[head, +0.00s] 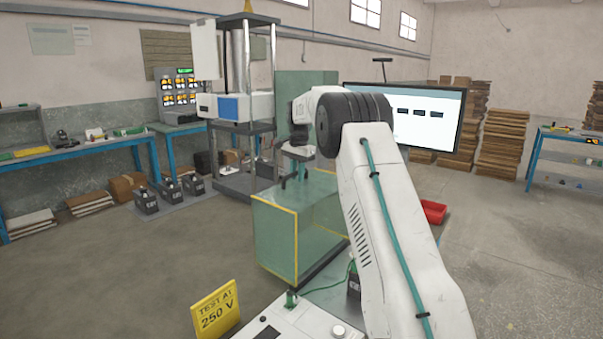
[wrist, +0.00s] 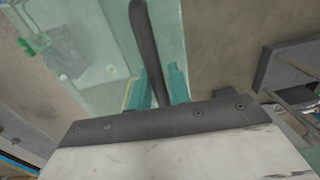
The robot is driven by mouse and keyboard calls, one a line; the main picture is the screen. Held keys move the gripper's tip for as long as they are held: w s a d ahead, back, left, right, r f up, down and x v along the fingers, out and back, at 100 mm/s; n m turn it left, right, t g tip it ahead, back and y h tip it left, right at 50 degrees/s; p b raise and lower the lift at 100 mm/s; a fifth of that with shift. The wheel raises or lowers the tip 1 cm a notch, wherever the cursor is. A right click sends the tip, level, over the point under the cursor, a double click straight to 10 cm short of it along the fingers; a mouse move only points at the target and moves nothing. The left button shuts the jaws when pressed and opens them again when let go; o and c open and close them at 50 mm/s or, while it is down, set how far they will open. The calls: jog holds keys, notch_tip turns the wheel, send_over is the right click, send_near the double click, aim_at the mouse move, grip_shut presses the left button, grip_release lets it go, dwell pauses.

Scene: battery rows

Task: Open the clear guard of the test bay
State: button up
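The clear guard (head: 275,238) is a green-tinted box with yellow edges, standing in front of me in the head view. It looks closed. My gripper (head: 296,176) is over the guard's top, partly hidden by my own arm. In the wrist view, the two teal fingertips of my gripper (wrist: 160,88) lie on either side of a dark bar, the guard's handle (wrist: 145,45). The bar fills most of the space between the fingers. I cannot tell whether they press on it or only stand around it. Part of the guard's right side is hidden behind my arm.
A yellow sign reading "TEST AT 250 V" (head: 216,308) stands front left, beside a white control panel (head: 312,322). A screen (head: 425,115) stands behind my arm. A red bin (head: 434,211) is on the floor at right. Black batteries (head: 146,200) sit at left.

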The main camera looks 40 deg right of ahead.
jog(key=r, duration=0.7)
jog(key=shift+s+r, duration=0.25)
jog(key=shift+r, duration=0.1)
